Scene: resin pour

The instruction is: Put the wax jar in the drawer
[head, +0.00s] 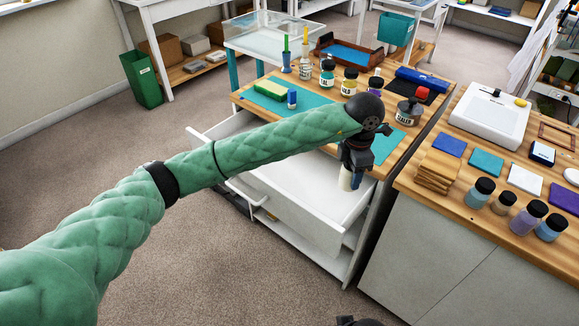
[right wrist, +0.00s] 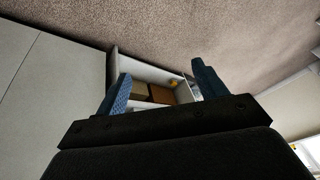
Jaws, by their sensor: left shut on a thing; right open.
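The white drawer (head: 285,178) is pulled open under the wooden work table in the head view. My left gripper (head: 350,172) points down over the right part of the drawer. It is shut on a pale cream jar (head: 345,183), which looks like the wax jar. The gripper hides the jar's upper part, and I cannot tell whether its base touches the drawer floor. My right gripper (right wrist: 161,82) is open in the right wrist view, with nothing between its blue fingers. Only a dark bit of it shows at the head view's bottom edge.
Jars, a sponge and tools stand on the table (head: 335,93) above the drawer. A counter (head: 440,190) with bottles and tiles is close on the right. A white open compartment (right wrist: 150,72) with brown boxes lies beyond my right fingers.

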